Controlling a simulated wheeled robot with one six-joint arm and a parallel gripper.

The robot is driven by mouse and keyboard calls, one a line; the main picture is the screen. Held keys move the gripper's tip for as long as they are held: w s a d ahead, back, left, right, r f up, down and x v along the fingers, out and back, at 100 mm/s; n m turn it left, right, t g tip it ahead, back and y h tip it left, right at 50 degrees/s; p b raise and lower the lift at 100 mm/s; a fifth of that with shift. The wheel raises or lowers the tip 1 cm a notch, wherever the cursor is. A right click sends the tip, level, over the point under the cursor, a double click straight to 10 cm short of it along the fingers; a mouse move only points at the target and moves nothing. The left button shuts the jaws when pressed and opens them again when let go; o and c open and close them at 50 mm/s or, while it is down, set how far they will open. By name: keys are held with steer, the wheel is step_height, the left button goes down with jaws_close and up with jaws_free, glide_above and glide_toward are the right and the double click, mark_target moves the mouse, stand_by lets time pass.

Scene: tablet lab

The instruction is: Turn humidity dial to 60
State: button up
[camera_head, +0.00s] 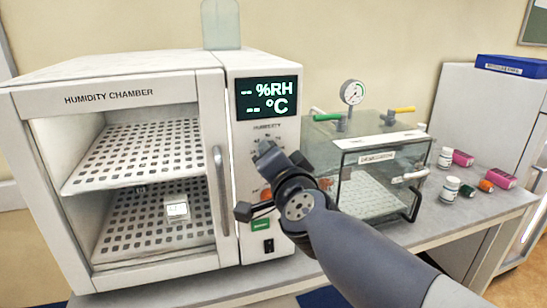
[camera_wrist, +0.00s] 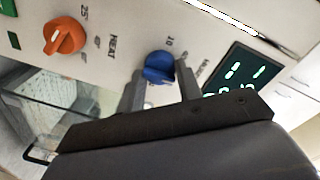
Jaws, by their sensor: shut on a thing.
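The humidity chamber (camera_head: 112,97) stands at the left, with its control panel on its right side. Its display (camera_head: 267,98) shows dashes before %RH and °C. The blue humidity dial (camera_wrist: 160,67) sits between the two fingers of my gripper (camera_wrist: 161,80) in the wrist view, and the gripper is shut on it. In the head view my gripper (camera_head: 266,151) is at the panel under the HUMIDITY label and covers the dial. The dial's pointer setting cannot be read. The orange heat dial (camera_wrist: 63,36) is beside it, near a 25 mark.
A green button (camera_head: 261,224) and a black switch (camera_head: 268,247) are low on the panel. The door handle (camera_head: 222,190) is left of it. A clear box (camera_head: 380,157) with a gauge (camera_head: 352,92) stands close on the right. Bottles (camera_head: 450,189) stand further right.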

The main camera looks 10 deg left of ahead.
steer(key=shift+m, duration=0.3)
steer(key=o, duration=1)
steer(key=shift+c, duration=0.2)
steer(key=p+v, duration=0.3)
steer(key=v, duration=0.7)
steer(key=shift+s+d, duration=0.15)
steer(key=shift+s, duration=0.25)
steer(key=shift+w, duration=0.1)
